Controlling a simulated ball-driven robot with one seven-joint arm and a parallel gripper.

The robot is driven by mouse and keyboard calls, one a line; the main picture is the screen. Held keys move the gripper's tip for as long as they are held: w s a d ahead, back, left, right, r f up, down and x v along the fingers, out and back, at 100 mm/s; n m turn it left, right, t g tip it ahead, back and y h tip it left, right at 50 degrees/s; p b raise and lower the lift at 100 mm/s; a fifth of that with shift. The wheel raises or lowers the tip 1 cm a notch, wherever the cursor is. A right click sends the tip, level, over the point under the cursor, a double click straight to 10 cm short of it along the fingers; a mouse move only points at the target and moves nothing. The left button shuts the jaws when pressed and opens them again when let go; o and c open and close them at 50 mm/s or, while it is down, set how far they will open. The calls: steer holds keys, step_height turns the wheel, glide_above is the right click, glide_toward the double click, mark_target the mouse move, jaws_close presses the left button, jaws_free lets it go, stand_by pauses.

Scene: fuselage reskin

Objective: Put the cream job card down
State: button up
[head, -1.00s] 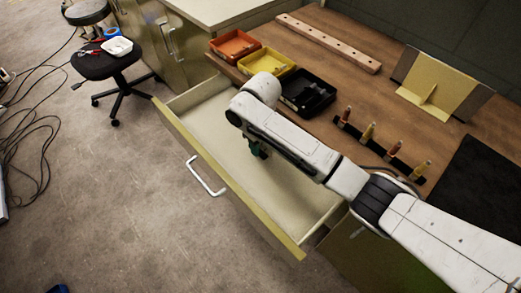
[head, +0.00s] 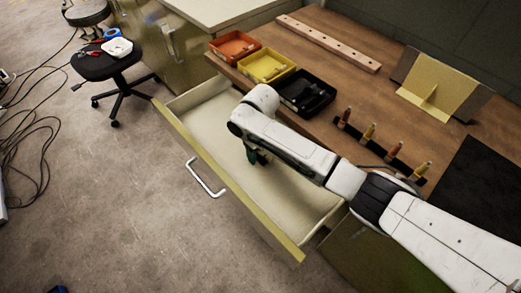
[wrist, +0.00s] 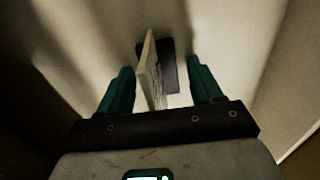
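My gripper (head: 256,158) hangs into the open drawer (head: 205,118). In the wrist view my gripper (wrist: 161,66) has its two green fingers spread apart. The cream job card (wrist: 151,72) stands nearly on edge between them, seen almost edge-on and slightly tilted. Gaps show between the card and both fingers. A small dark rectangular piece (wrist: 172,68) is right behind the card. I cannot tell whether it is attached to the card. The card's lower end is partly hidden by the gripper body. In the head view my arm hides the card.
Orange (head: 234,46), yellow (head: 267,66) and black (head: 305,93) trays stand on the bench (head: 345,85) behind the drawer. The drawer floor around my gripper looks clear.

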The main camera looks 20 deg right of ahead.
step_height(320, 180, up, 12)
steer(key=shift+r+p, duration=0.15)
steer(key=shift+p, duration=0.25)
stand_by(0.3)
steer(key=shift+c, duration=0.2)
stand_by(1.1)
